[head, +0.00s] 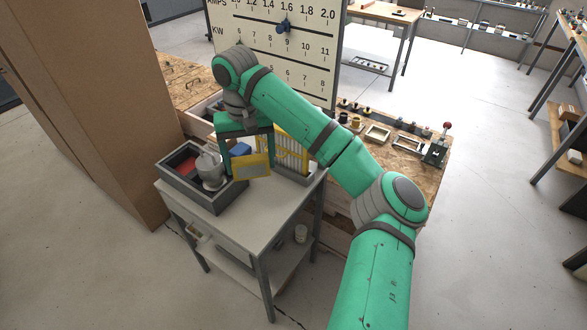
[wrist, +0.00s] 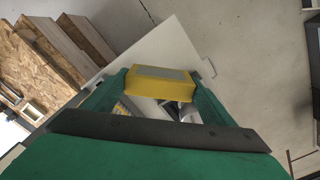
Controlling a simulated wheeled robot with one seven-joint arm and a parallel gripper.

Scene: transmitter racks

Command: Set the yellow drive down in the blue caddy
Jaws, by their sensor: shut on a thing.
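The yellow drive (head: 251,168) is a flat yellow block with a grey label face in the wrist view (wrist: 162,73). My gripper (head: 247,160) is shut on it, with a green finger on each side, and holds it over the grey table. A small blue thing (head: 240,148), perhaps the blue caddy, shows between the fingers behind the drive. It is mostly hidden, so its shape and the drive's height above it cannot be told.
A dark grey box (head: 173,183) with a red inside and a metallic vessel (head: 210,170) stands at the table's left. A yellow rack with pale slats (head: 291,152) stands right of my gripper. The table's front (head: 250,205) is clear. A tall brown panel (head: 100,100) rises at left.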

